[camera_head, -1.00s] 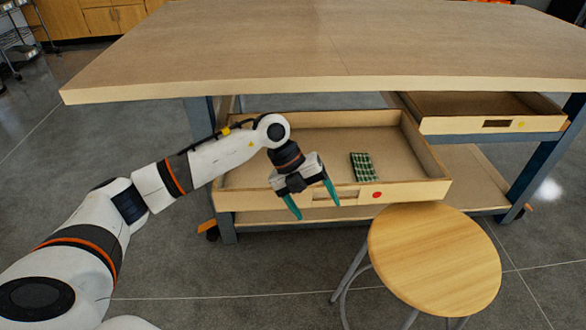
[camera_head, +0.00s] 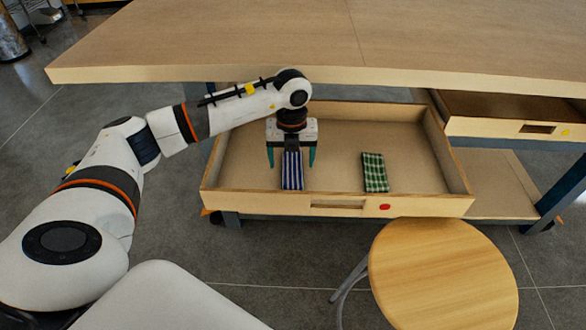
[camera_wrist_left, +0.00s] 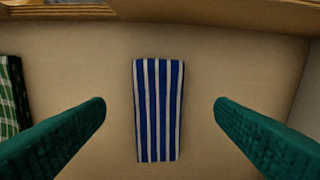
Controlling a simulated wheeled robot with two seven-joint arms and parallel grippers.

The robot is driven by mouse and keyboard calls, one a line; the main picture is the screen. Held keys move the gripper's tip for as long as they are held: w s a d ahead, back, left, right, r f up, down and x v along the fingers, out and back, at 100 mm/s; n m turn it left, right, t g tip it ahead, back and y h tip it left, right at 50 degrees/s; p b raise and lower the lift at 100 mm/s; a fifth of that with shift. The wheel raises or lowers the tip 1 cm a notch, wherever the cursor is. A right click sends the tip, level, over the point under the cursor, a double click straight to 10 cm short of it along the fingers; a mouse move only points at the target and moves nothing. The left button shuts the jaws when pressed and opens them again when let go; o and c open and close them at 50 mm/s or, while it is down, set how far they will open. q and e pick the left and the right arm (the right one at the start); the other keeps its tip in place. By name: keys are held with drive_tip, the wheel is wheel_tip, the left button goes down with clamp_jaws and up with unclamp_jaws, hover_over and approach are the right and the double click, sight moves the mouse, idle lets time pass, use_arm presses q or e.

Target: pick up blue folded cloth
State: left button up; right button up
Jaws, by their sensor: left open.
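A blue folded cloth with white stripes (camera_head: 292,171) lies flat in the open drawer (camera_head: 340,120), toward its left side. In the left wrist view the cloth (camera_wrist_left: 158,110) lies between the two teal fingers, with a gap on each side. My left gripper (camera_head: 291,160) is open and empty, pointing down over the cloth. In the head view the gripper body hides the cloth's far end. Its height above the cloth is hard to tell. My right gripper is not in view.
A green checked cloth (camera_head: 375,172) lies in the same drawer to the right; its edge shows in the wrist view (camera_wrist_left: 12,95). The tabletop (camera_head: 330,45) overhangs the drawer's back. A round stool (camera_head: 445,275) stands before the drawer's front right. Another open drawer (camera_head: 510,110) is at right.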

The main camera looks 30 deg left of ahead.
sight(293, 175)
use_arm(q)
wheel_tip(293, 175, down, 6)
drive_tip(key=shift+d+r+b, duration=0.1)
drive_tip(key=shift+r+b, duration=0.1)
drive_tip(key=shift+b, duration=0.1)
drive_tip(key=shift+w+f, duration=0.1)
drive_tip(key=shift+f, duration=0.05)
drive_tip(key=c, duration=1.1)
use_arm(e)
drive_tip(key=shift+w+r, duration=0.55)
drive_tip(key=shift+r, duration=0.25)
